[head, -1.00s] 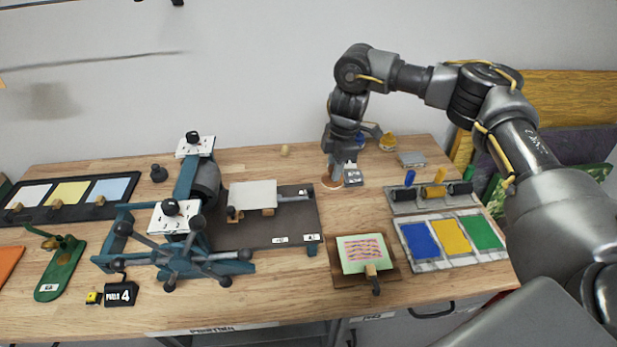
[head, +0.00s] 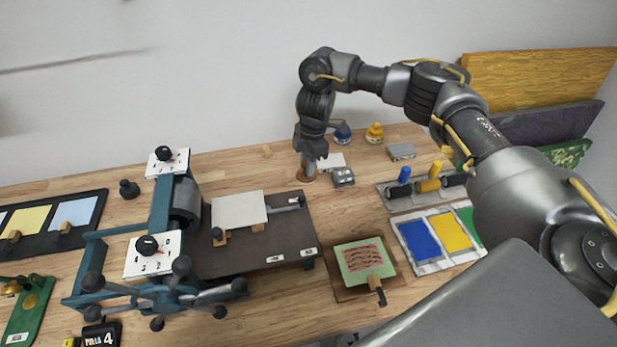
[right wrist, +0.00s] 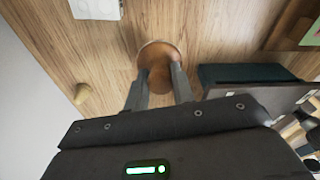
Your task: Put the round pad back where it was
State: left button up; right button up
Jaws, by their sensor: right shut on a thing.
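The round pad (right wrist: 171,50) is a brown wooden disc with a knob-like grip on top. It also shows small in the head view (head: 307,179), beyond the back right corner of the press bed. My right gripper (right wrist: 160,82) points down with its two fingers on either side of the knob, shut on it. In the head view the right gripper (head: 309,165) hides most of the pad. The pad is at or very near the tabletop; I cannot tell whether it touches. My left gripper is not in view.
The press bed (head: 275,245) is close by the pad. A small grey block (head: 343,177) stands to its right, and a wooden peg (head: 267,150) stands behind left. Bare table (head: 235,165) lies left of the pad. Rollers (head: 428,186) and colour trays (head: 422,241) are farther right.

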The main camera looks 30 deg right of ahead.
jog(key=shift+d+f, duration=0.1)
jog(key=shift+f, duration=0.35)
notch_tip(320, 180, down, 4)
jog(key=shift+r, duration=0.1)
jog(key=shift+f, duration=0.2)
jog(key=shift+s, duration=0.1)
jog(key=o, duration=0.9)
jog(key=shift+f, duration=0.15)
jog(key=r, duration=0.4)
jog(key=d+r, duration=0.1)
jog(key=r, duration=0.7)
jog(key=shift+d+r, duration=0.2)
jog(key=shift+d, duration=0.05)
